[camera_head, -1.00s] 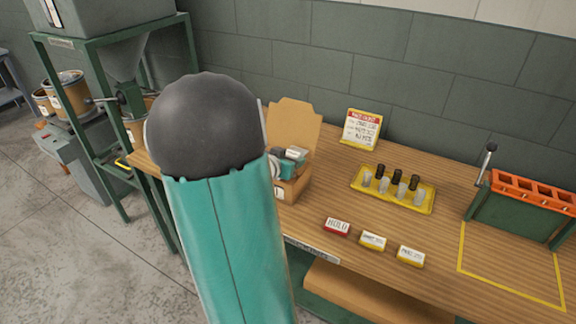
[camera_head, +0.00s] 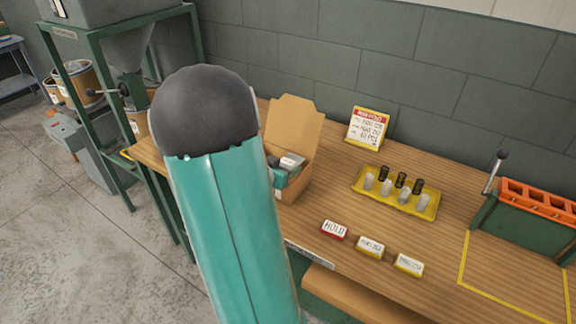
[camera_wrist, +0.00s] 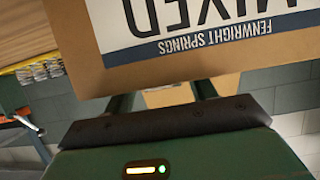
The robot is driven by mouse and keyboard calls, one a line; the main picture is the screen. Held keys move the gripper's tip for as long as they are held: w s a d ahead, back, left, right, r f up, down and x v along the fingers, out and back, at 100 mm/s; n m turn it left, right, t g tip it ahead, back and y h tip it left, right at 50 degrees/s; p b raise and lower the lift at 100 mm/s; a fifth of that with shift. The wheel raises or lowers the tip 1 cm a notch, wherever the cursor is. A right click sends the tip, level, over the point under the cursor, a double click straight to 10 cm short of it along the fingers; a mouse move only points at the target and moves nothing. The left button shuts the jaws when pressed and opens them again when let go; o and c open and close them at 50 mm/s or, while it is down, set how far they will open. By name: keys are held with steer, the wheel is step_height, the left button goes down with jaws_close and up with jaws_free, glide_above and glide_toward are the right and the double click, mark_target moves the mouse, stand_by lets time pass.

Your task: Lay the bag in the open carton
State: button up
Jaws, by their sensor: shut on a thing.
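The open brown carton (camera_head: 297,184) stands on the bench with its back flap raised. My arm covers its left side in the head view. A grey, white and teal shape at its mouth seems to be the end of my arm. In the wrist view, upside down, a brown panel labelled "MIXED FENWRIGHT SPRINGS" (camera_wrist: 112,68) is close up and looks like the carton's front wall. The fingers of my gripper (camera_wrist: 162,97) run behind its edge, their tips hidden. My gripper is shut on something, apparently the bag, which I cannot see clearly.
A yellow tray (camera_head: 372,203) with several small dark and clear pieces lies right of the carton. A sign (camera_head: 367,127) stands behind. A red HOLD block (camera_head: 334,230) and two yellow blocks lie in front. A green machine (camera_head: 515,232) stands at the right.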

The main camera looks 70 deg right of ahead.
steer(key=shift+s, duration=0.25)
steer(key=shift+w+a, duration=0.1)
steer(key=shift+w+f, duration=0.1)
steer(key=shift+f, duration=0.6)
steer(key=o, duration=1.1)
